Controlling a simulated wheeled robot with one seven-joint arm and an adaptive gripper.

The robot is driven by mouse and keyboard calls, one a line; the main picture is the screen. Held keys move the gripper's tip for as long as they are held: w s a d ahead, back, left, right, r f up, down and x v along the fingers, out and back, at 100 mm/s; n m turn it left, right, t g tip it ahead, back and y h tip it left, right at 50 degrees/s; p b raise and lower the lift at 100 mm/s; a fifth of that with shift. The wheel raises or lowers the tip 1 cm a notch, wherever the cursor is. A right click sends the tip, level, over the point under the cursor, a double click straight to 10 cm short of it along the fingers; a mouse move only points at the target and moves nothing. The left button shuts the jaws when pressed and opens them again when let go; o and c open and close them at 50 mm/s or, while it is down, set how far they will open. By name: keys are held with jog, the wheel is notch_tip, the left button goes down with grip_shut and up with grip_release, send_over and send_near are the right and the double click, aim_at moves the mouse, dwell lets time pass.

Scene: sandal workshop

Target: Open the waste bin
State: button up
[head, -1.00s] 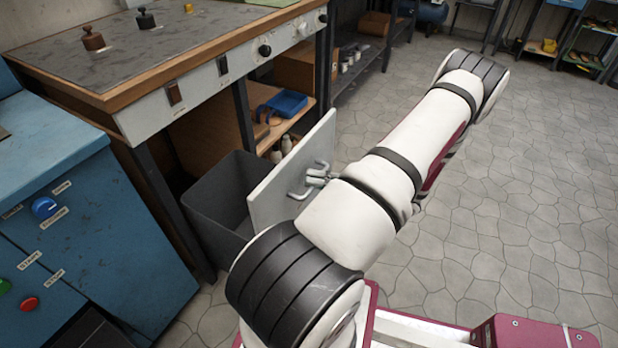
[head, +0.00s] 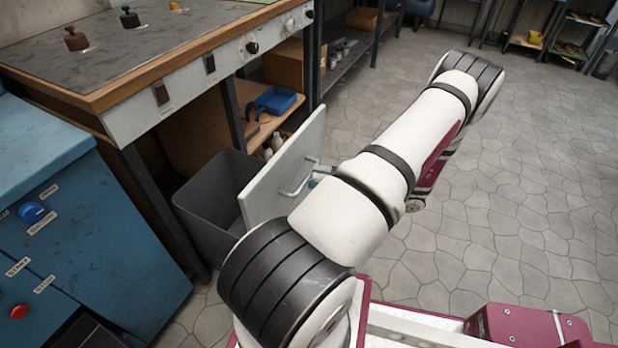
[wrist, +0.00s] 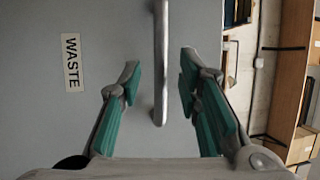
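The waste bin is a dark grey tub (head: 212,198) behind a pale front panel (head: 262,196), pulled out from under the workbench. Its open top shows and the tub looks empty. In the wrist view the panel (wrist: 110,30) carries a "WASTE" label (wrist: 72,62) and a metal bar handle (wrist: 160,60). My gripper (wrist: 160,88) is open, with green-padded fingers on either side of the handle's end and gaps to both sides. In the head view the handle (head: 298,182) shows beside my arm, which hides most of my gripper.
A blue machine cabinet (head: 95,235) stands left of the bin. The workbench (head: 140,60) is above and behind it, with a blue dustpan (head: 275,100) on its shelf. The stone floor (head: 500,210) to the right is clear.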

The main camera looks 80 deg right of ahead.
jog(key=v, duration=0.8)
jog(key=shift+s, duration=0.2)
